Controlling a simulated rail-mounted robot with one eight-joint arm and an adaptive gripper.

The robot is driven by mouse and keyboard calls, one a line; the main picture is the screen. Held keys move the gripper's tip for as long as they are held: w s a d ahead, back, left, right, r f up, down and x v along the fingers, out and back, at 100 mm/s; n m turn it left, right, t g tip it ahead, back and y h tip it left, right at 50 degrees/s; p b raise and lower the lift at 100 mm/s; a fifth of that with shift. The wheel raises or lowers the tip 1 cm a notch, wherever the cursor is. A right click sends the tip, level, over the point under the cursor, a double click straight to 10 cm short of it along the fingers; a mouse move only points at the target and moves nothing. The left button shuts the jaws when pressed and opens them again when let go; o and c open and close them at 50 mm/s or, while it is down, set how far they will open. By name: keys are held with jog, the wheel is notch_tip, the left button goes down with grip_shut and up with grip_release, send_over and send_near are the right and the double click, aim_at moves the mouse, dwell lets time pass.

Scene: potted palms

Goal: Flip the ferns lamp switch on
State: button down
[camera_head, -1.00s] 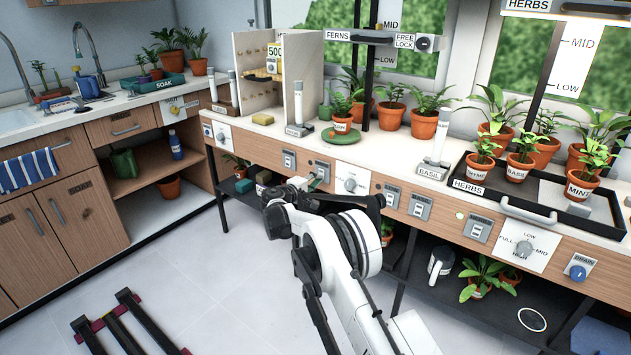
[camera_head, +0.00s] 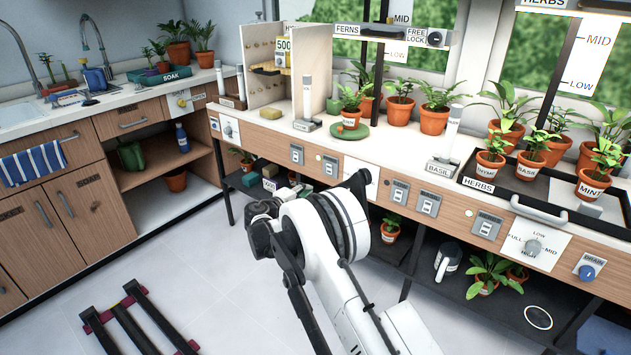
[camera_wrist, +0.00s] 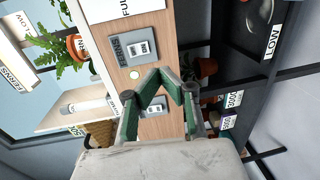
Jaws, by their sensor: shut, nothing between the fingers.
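The ferns lamp switch is a grey plate (camera_wrist: 130,49) labelled FERNS with a pale rocker, in the wrist view. It is on the bench's wooden front, left of the dial panel, in the head view (camera_head: 330,166). A small round indicator (camera_wrist: 134,74) beside it looks lit and pale yellow; it also shows in the head view (camera_head: 318,157). My gripper (camera_wrist: 161,72) has green-padded fingers, shut and empty. It is in front of the wooden panel and appears apart from the switch.
Another grey switch (camera_wrist: 152,105) sits just past the indicator. The white dial panel (camera_head: 366,184) is partly hidden by my arm. The bench top (camera_head: 395,148) carries potted plants; a dark lower shelf (camera_head: 385,250) holds pots. The floor (camera_head: 210,290) in front is mostly open.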

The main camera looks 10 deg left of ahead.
jog(key=s, duration=0.1)
jog(key=s+a, duration=0.1)
jog(key=shift+s+a+f, duration=0.25)
jog(key=shift+s+a, duration=0.1)
jog(key=shift+s, duration=0.05)
